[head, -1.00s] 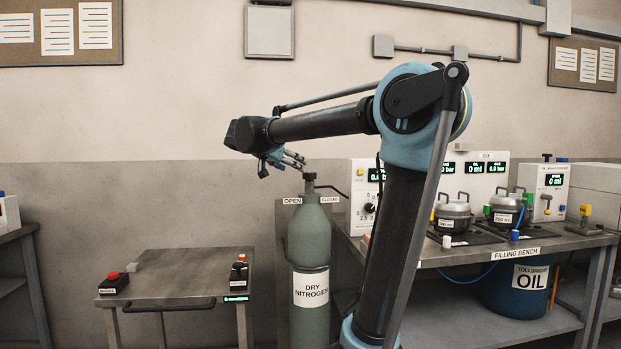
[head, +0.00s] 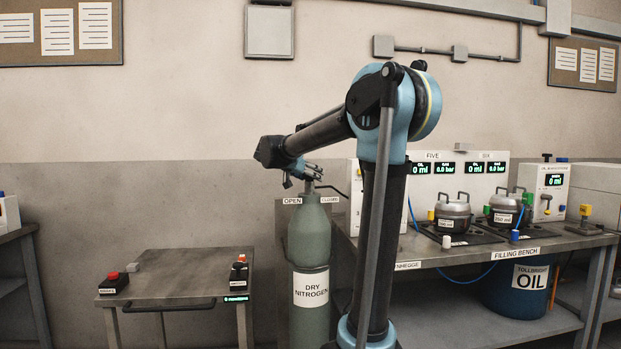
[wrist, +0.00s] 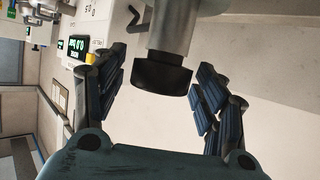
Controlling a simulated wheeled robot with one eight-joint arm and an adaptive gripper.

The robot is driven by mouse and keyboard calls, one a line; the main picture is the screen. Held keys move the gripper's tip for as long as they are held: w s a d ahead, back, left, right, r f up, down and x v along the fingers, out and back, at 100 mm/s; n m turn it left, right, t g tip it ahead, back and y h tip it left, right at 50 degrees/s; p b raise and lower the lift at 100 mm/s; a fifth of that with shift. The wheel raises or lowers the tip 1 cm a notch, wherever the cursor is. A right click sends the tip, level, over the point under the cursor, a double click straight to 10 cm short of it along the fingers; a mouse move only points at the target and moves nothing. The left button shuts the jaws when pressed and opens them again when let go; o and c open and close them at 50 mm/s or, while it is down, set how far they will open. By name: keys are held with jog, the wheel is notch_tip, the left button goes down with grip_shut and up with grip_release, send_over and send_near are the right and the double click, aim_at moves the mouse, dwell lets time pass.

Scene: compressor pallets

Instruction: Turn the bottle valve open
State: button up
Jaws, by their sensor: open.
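The green dry nitrogen bottle (head: 308,240) stands upright between the small table and the filling bench. OPEN and CLOSED labels sit on either side of its neck. Its valve knob (wrist: 161,76) is black and round, on a grey metal stem in the wrist view. My gripper (head: 311,170) is over the bottle's top in the head view. In the wrist view my gripper (wrist: 160,88) is open, with one finger on each side of the knob. Gaps show between the fingers and the knob. In the head view my gripper partly hides the knob.
The filling bench (head: 470,258) at right carries two pots (head: 453,212) and gauge panels. A small metal table (head: 180,272) with a red-button box (head: 114,282) stands at left. A wall-side panel is close behind the bottle. Space above the small table is clear.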

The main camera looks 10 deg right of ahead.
jog(key=c, duration=1.1)
jog(key=shift+o, duration=0.2)
jog(key=shift+d, duration=0.35)
jog(key=shift+a, duration=0.25)
